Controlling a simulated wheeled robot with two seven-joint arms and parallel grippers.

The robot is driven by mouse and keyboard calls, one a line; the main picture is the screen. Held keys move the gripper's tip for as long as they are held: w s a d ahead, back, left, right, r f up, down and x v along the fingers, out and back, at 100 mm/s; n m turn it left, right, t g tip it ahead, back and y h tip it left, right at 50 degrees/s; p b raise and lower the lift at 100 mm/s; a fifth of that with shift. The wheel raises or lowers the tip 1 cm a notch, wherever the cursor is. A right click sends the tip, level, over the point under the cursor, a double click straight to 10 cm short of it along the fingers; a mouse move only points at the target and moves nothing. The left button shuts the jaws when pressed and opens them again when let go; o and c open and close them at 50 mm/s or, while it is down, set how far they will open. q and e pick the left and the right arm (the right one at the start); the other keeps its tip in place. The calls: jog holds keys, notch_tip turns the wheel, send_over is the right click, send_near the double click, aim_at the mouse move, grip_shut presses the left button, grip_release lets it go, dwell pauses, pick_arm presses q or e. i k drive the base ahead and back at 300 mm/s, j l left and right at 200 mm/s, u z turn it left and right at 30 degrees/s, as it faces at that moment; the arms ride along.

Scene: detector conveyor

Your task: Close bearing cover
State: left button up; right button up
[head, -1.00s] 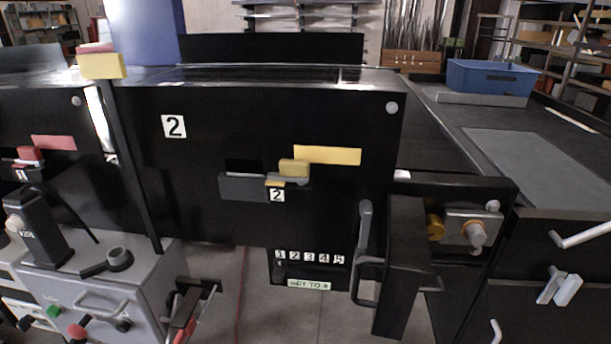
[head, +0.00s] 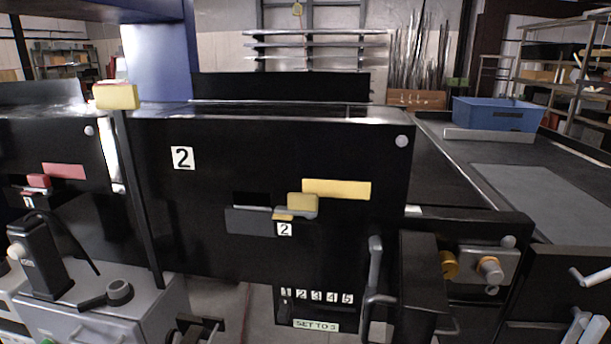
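The bearing cover appears to be the black panel (head: 420,285) that stands swung out at the lower right of the machine front, below the yellow strip. A grey handle (head: 375,270) is beside its left edge. To its right is an exposed recess with a brass-coloured round part (head: 449,264) and a silver block with a knob (head: 489,268). The panel does not cover these parts. Neither of my grippers shows in the head view.
A grey control box (head: 130,310) with a lever stands at lower left. A numbered plate (head: 316,297) hangs below the panel. A blue bin (head: 497,113) sits on the right-hand conveyor. Pale handles project at lower right.

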aim_at(416, 298)
jog(key=j+z, duration=0.3)
jog(key=z, duration=0.2)
jog(key=i+j+z, duration=0.1)
jog(key=j+z, duration=0.25)
jog(key=z, duration=0.15)
jog(key=j+z, duration=0.3)
jog(key=z, duration=0.15)
